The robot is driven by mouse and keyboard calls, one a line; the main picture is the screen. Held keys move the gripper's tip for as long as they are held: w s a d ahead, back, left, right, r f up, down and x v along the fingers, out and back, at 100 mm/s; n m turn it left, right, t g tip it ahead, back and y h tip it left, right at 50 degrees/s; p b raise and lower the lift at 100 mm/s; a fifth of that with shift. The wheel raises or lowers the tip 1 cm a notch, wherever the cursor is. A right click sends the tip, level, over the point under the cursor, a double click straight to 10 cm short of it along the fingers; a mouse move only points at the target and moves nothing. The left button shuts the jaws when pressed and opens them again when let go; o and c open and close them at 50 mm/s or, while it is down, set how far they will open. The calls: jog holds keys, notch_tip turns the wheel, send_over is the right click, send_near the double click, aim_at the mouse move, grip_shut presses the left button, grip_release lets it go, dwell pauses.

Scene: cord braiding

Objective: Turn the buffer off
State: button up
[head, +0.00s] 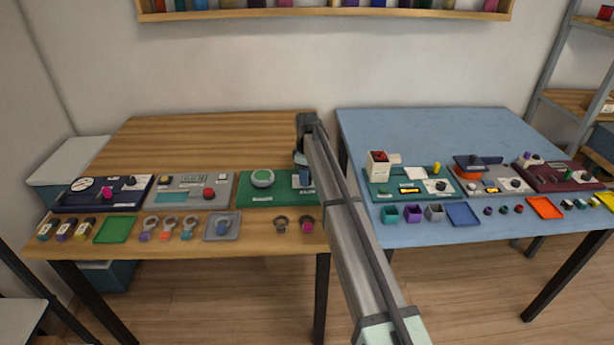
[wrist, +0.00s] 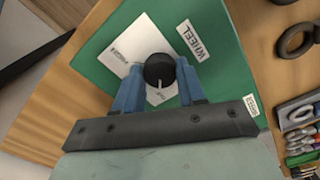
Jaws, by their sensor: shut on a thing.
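The buffer's green panel (head: 246,198) lies on the wooden table, with a round green disc (head: 262,178) on it. In the wrist view a black knob (wrist: 158,68) with a white pointer line sits on a white plate (wrist: 120,52) on this panel. The pointer faces the lower edge of the picture, toward small lettering that I cannot read surely. My gripper (wrist: 160,78) has its two blue fingers shut on the knob, one on each side. In the head view my gripper (head: 303,178) is at the panel's right end and hides the knob.
A label reading WHEEL (wrist: 193,40) is stuck on the panel beside the knob. Dark rings (head: 281,224) lie in front of the panel. A grey panel with a red button (head: 209,193) stands to the left. The blue table (head: 430,135) with other devices is to the right.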

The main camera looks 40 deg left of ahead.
jog(key=o, duration=1.1)
jog(key=shift+c, duration=0.2)
jog(key=shift+r, duration=0.1)
notch_tip(320, 180, up, 14)
notch_tip(320, 180, up, 7)
dwell(0.7)
jog(key=shift+f, duration=0.2)
